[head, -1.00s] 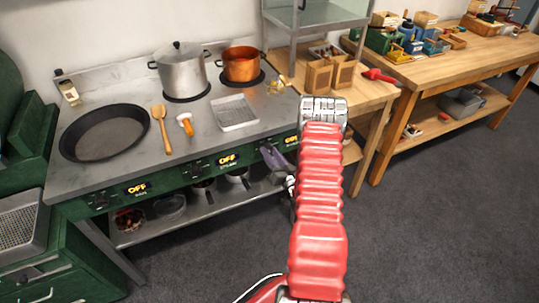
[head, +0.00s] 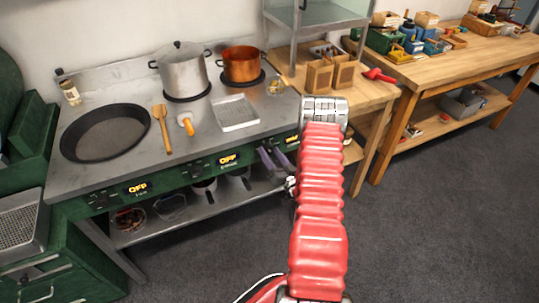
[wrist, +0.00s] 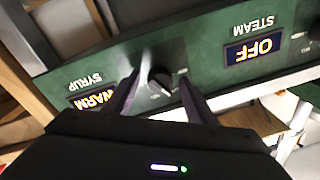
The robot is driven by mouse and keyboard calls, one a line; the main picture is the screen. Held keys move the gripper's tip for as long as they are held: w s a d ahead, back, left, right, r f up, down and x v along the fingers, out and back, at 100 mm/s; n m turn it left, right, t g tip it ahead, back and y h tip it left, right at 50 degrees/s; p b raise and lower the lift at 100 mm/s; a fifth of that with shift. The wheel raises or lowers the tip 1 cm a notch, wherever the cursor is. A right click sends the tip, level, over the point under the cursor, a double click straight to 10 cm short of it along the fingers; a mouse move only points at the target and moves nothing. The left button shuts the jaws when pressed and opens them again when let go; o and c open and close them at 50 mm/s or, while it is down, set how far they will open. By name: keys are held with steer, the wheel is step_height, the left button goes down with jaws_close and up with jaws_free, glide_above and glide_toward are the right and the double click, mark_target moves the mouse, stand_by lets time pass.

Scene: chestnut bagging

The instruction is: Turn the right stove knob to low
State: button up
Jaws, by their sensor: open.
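The right stove knob (wrist: 160,80) is black with a pale pointer mark and sits on the green front panel. In the wrist view, which is upside down, it lies between the two dark fingers of my gripper (wrist: 157,95). The fingers are apart, one on each side of the knob; I cannot tell whether they touch it. The lit display beside it (wrist: 95,99) reads WARM, near the label SYRUP. In the head view my gripper (head: 272,158) is at the right end of the stove front. My red arm covers part of that area and the knob is hidden there.
Another display (wrist: 255,50) reads OFF, labelled STEAM. The stove top (head: 100,175) holds a black pan (head: 103,134), a steel pot (head: 180,72) and a copper pot (head: 241,64). A wooden side table (head: 370,92) stands right of the stove. Grey floor in front is clear.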

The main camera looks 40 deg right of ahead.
steer(key=v, duration=1.3)
steer(key=shift+s, duration=0.3)
steer(key=shift+f, duration=0.1)
steer(key=s+f+n+g+y, duration=0.1)
steer(key=s+f+g, duration=0.3)
steer(key=f+g, duration=0.3)
steer(key=s+f+g+y, duration=0.1)
steer(key=s+f+g, duration=0.25)
steer(key=f, duration=0.45)
steer(key=s+a+r+n+g+y, duration=0.1)
steer(key=a+r+g, duration=0.35)
steer(key=r, duration=0.65)
steer(key=s+a+r+n+g, duration=0.1)
steer(key=a+r+g, duration=0.3)
steer(key=r, duration=0.6)
steer(key=s+a+r+n+t+y, duration=0.1)
steer(key=a+r+n+t, duration=0.4)
steer(key=a+r, duration=2.1)
steer(key=shift+s+r+t+y, duration=0.3)
steer(key=shift+s+r+t, duration=0.35)
steer(key=shift+r, duration=0.2)
